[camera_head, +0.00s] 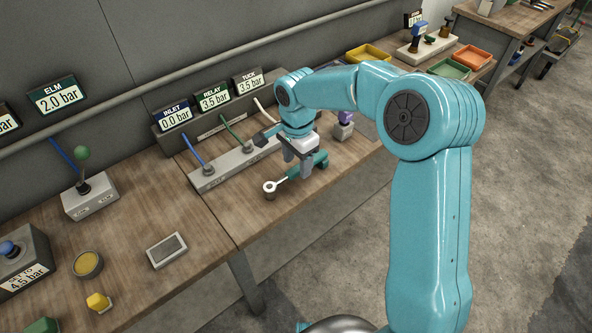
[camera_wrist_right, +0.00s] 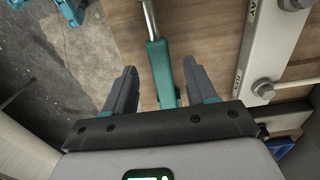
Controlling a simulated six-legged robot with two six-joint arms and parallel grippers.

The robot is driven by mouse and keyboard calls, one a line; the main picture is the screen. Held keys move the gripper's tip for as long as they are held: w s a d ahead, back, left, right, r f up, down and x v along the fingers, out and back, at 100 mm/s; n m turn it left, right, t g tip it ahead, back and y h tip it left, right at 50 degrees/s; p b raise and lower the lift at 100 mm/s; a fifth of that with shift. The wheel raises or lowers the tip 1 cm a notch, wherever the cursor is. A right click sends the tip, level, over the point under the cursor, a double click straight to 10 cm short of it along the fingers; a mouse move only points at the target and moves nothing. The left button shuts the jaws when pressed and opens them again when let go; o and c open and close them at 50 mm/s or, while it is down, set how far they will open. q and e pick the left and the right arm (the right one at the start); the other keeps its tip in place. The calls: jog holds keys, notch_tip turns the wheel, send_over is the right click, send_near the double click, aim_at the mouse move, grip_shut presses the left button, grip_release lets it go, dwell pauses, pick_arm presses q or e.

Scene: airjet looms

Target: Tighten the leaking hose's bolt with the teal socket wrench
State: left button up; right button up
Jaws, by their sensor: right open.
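The socket wrench (camera_head: 282,184) lies on the wooden bench, its ring-shaped head toward the front left and its teal handle toward the right. My right gripper (camera_head: 299,165) is directly above the handle. In the right wrist view the teal handle (camera_wrist_right: 161,72) runs between the two open, spread fingers (camera_wrist_right: 161,84); no grip shows. The grey hose block (camera_head: 225,168) behind it carries a blue hose (camera_head: 192,150), a green hose (camera_head: 232,131) and a white hose (camera_head: 264,112), with bolts. Displays read INLET 0.0 (camera_head: 175,117), RELAY 3.5 (camera_head: 214,97) and TUCK 3.5 bar (camera_head: 247,81).
A grey box with a green-knobbed lever (camera_head: 90,195) and a flat grey box (camera_head: 167,250) stand to the left. A purple-topped item (camera_head: 344,126) stands right of my gripper. Yellow (camera_head: 368,55) and green (camera_head: 449,68) trays are farther back. Bench in front of the wrench is clear.

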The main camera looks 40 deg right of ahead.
aim_at(296, 169)
notch_tip(296, 169, down, 4)
jog(key=shift+a+f, duration=0.1)
grip_shut()
notch_tip(296, 169, up, 20)
jog(key=p, duration=0.2)
dwell(0.4)
jog(key=c, duration=0.7)
grip_release()
grip_shut()
jog(key=shift+w, duration=0.15)
